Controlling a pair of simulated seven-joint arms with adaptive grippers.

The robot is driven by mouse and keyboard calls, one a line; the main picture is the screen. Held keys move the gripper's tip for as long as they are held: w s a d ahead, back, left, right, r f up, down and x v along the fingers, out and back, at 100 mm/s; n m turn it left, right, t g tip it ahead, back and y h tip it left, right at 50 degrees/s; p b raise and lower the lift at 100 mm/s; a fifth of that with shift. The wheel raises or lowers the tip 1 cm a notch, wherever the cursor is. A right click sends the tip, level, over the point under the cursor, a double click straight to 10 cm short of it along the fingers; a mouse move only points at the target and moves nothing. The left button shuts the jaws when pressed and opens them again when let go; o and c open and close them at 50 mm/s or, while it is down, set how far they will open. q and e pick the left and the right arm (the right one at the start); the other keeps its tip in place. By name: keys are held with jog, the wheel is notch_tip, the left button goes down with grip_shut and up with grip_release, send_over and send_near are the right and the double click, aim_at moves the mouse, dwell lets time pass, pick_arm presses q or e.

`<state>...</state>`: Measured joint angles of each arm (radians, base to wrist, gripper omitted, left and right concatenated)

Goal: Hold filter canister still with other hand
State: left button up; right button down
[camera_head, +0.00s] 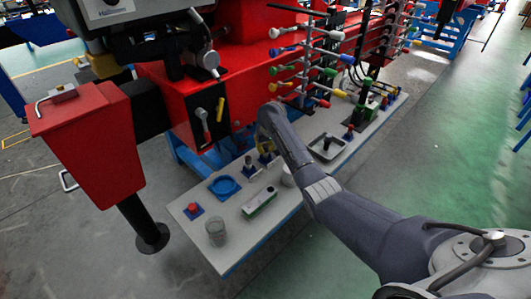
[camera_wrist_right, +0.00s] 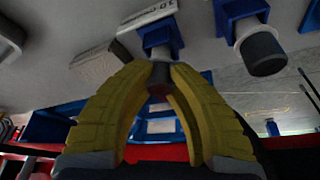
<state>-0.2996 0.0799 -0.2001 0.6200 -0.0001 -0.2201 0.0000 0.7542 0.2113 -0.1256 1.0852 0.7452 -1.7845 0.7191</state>
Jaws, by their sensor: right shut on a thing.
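My right gripper (camera_wrist_right: 160,85) has yellow fingers, shut on a dark cylindrical piece (camera_wrist_right: 158,72) in front of a blue holder (camera_wrist_right: 158,36). In the head view, the right gripper (camera_head: 264,146) is over the grey bench, near the red machine, and mostly hidden by my arm. I cannot tell for sure which object is the filter canister. A clear cup-like cylinder (camera_head: 216,233) stands at the bench's near left end. A white cylinder (camera_head: 288,177) stands partly behind my right arm. My left gripper is not in view.
Another dark cylinder (camera_wrist_right: 262,53) sits in a blue holder beside the gripper. Coloured levers rise behind.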

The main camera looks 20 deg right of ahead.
jog(key=shift+r, duration=2.95)
